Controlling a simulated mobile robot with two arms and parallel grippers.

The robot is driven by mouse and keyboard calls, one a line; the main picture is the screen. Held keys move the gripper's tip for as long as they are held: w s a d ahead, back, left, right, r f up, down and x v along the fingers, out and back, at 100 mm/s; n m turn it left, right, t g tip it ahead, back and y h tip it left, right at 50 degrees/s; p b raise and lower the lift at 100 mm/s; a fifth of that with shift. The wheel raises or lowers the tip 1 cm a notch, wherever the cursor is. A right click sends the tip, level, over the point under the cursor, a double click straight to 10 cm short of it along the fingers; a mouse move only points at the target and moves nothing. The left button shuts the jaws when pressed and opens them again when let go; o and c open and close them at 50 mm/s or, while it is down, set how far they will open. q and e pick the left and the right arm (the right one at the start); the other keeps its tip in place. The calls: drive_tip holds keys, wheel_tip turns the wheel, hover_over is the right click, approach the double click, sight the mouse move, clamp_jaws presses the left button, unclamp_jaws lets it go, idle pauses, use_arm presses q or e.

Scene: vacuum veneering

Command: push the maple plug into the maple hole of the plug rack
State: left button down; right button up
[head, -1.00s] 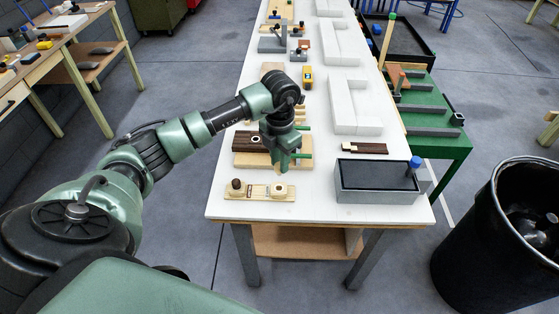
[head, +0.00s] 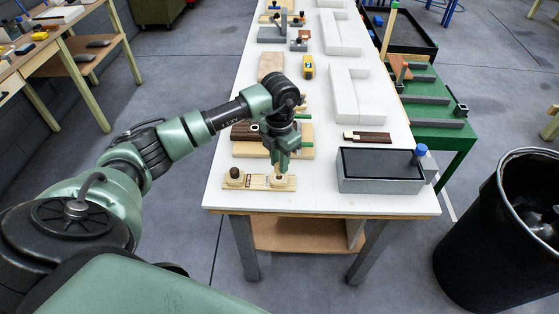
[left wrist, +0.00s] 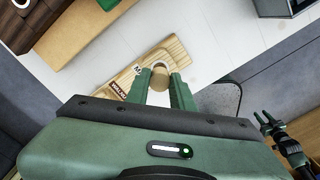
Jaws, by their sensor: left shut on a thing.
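The plug rack (head: 258,184) is a pale wooden strip with lettering, lying near the front edge of the white table. A dark brown plug (head: 235,175) stands at its left end. My left gripper (head: 280,163) points down over the rack's right end, shut on the pale maple plug (left wrist: 160,79).
A grey tray with a dark inside (head: 381,168) and a blue-topped item stands to the right. A dark strip with a pale end (head: 372,137) lies behind it. Wooden boards (head: 300,146) lie just behind the rack. The table between rack and tray is clear.

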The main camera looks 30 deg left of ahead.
drive_tip(key=shift+f, duration=0.15)
drive_tip(key=shift+d, duration=0.35)
use_arm(q)
drive_tip(key=shift+b, duration=0.35)
use_arm(e)
drive_tip(key=shift+f, duration=0.2)
idle(0.4)
use_arm(q)
drive_tip(key=shift+f, duration=0.2)
use_arm(e)
drive_tip(key=shift+a+f, duration=0.15)
